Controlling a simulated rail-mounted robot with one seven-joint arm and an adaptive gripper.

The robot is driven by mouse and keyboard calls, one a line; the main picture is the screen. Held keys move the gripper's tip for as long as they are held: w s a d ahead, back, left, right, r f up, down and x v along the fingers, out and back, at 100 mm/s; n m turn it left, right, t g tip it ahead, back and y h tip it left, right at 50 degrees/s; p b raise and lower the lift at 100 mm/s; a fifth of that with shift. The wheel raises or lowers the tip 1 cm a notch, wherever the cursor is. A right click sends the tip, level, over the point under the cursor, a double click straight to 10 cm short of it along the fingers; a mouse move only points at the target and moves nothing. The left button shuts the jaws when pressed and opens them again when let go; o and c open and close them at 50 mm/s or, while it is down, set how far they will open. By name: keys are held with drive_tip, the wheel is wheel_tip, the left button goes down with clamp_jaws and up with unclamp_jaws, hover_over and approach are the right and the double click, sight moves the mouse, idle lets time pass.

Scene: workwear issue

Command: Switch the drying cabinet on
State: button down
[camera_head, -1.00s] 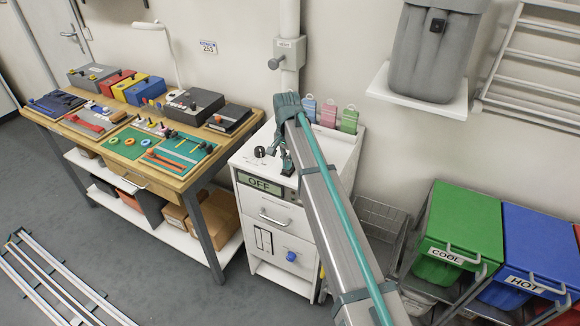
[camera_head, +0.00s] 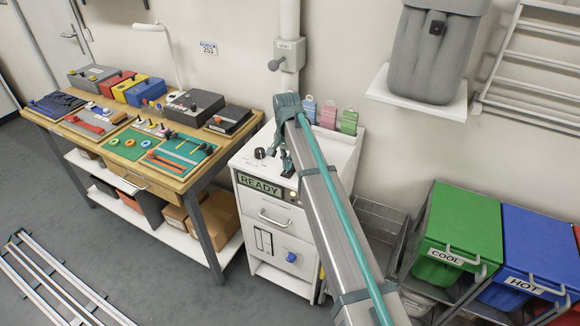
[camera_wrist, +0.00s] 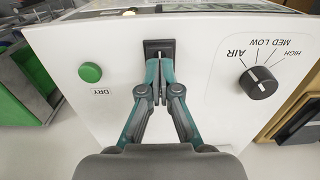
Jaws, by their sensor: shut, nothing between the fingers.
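The drying cabinet (camera_head: 275,195) is white, with a display (camera_head: 260,185) that reads READY in the head view. In the wrist view its top panel (camera_wrist: 110,120) holds a black rocker switch (camera_wrist: 159,46), a green DRY button (camera_wrist: 90,72) at left and a black dial (camera_wrist: 258,83) at right, marked AIR, LOW, MED and HIGH. The dial's pointer appears to be toward AIR. My gripper (camera_wrist: 158,92) is shut and empty, its fingertips at the near edge of the switch, partly hiding it. In the head view my gripper (camera_head: 285,165) is over the cabinet top.
A wooden workbench (camera_head: 185,180) with tool mats and boxes stands left of the cabinet. Pink, blue and green tags (camera_head: 329,114) stand at the cabinet's back. Green (camera_head: 462,232) and blue (camera_head: 540,250) bins marked COOL and HOT stand at the right.

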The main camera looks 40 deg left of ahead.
drive_tip(key=shift+r+p, duration=1.35)
drive_tip(key=shift+r, duration=1.55)
